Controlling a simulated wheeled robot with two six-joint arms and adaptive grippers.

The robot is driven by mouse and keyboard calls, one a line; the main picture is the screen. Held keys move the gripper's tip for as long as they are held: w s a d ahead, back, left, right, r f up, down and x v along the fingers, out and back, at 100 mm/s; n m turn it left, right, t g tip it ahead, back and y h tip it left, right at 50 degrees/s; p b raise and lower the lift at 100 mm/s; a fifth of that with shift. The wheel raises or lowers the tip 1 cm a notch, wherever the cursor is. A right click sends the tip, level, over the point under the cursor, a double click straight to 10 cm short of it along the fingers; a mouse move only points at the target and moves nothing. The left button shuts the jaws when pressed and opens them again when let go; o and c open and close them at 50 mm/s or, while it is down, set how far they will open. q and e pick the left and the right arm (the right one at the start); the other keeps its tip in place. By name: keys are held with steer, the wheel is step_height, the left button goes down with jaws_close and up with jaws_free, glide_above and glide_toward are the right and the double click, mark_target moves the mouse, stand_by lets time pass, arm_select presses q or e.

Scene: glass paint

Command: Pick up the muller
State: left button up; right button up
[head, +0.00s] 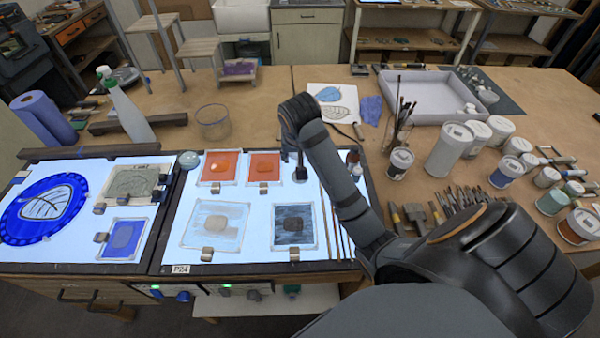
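A small round glassy piece (189,159), which may be the muller, stands at the upper left corner of the right light panel. A small dark upright piece (300,172) stands on the same panel, right of the orange glass squares; I cannot tell what it is. My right arm reaches in from the lower right. Its gripper (292,153) points down just above and beside this dark piece, mostly hidden by my wrist. Contact and finger opening cannot be made out. My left gripper is not in view.
The lit panel (180,235) carries orange, pale and dark glass squares, with long brushes at its right. A glass bowl (213,122), a spray bottle (128,113) and a blue roll (43,118) stand behind. Paint jars (449,148) and tools crowd the right; a white tray (425,112) lies behind.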

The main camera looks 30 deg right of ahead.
steer(key=b+x, duration=0.3)
steer(key=x, duration=0.1)
steer(key=shift+s, duration=0.15)
steer(key=shift+b+x, duration=0.7)
steer(key=shift+x, duration=0.15)
steer(key=b+x, duration=0.2)
steer(key=b, duration=0.1)
steer(key=shift+d+f, duration=0.1)
steer(key=shift+d, duration=0.15)
steer(key=shift+w+d+f+p, duration=0.3)
steer(key=shift+w+f+p, duration=0.25)
steer(key=shift+f, duration=0.2)
steer(key=shift+s+r, duration=0.1)
steer(key=shift+s, duration=0.1)
steer(key=c, duration=0.4)
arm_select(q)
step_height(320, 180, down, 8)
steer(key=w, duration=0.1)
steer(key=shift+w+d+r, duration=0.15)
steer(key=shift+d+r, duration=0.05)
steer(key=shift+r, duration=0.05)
arm_select(e)
jaws_close()
